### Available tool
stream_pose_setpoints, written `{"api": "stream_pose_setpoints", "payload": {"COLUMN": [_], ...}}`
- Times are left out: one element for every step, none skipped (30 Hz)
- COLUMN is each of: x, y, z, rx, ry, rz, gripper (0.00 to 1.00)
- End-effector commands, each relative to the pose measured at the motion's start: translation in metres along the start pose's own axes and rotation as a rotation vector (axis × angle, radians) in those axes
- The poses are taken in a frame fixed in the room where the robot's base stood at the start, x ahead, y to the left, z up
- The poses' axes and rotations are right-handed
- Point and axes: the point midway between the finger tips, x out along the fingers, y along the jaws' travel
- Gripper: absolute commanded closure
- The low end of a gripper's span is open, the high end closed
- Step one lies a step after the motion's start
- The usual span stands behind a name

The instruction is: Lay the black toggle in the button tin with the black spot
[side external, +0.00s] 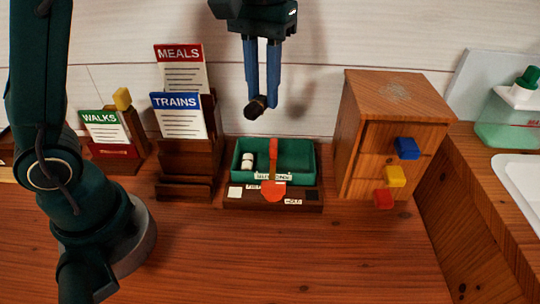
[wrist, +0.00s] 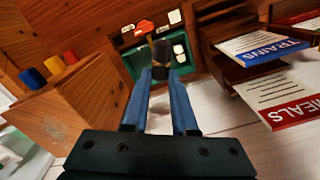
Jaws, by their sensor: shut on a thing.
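My gripper (side external: 261,98) is shut on a dark toggle (side external: 256,107) with a brownish band. It holds the toggle in the air above the back left part of the green tin (side external: 300,156). The toggle also shows between the fingertips in the wrist view (wrist: 162,55). An orange-topped divider (side external: 273,152) splits the tin in two. A white toggle (side external: 247,161) lies in the left compartment; the right one looks empty. On the wooden front strip, a black spot (side external: 312,195) is at the right and a white spot (side external: 235,192) at the left.
A wooden cabinet (side external: 393,100) with blue, yellow and red knobs stands right of the tin. A card rack (side external: 188,160) with MEALS and TRAINS cards stands close on the left. The WALKS holder (side external: 112,140) is farther left. The table in front is clear.

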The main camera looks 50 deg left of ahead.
Motion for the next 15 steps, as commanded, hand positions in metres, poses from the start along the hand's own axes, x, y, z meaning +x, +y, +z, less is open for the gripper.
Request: {"api": "stream_pose_setpoints", "payload": {"x": [0.002,0.002,0.003,0.005,0.006,0.009,0.011,0.014,0.017,0.019,0.022,0.025,0.028,0.031,0.034], "y": [0.005,0.007,0.010,0.012,0.015,0.018,0.020,0.022,0.024,0.026,0.027,0.029,0.030,0.031,0.033], "z": [-0.010,-0.015,-0.021,-0.026,-0.031,-0.037,-0.042,-0.046,-0.051,-0.054,-0.058,-0.062,-0.064,-0.067,-0.070], "rx": [-0.054,-0.088,-0.131,-0.163,-0.194,-0.233,-0.260,-0.286,-0.316,-0.338,-0.355,-0.378,-0.392,-0.406,-0.421], "ry": [-0.002,-0.002,-0.002,-0.003,-0.004,-0.004,-0.004,-0.004,-0.005,-0.005,-0.004,-0.004,-0.004,-0.004,-0.004], "rz": [-0.001,-0.001,-0.001,-0.002,-0.002,-0.002,-0.002,-0.002,-0.002,-0.002,-0.002,-0.002,-0.002,-0.002,-0.002], "gripper": [1.00,1.00,1.00,1.00,1.00,1.00,1.00,1.00,1.00,1.00,1.00,1.00,1.00,1.00,1.00]}}
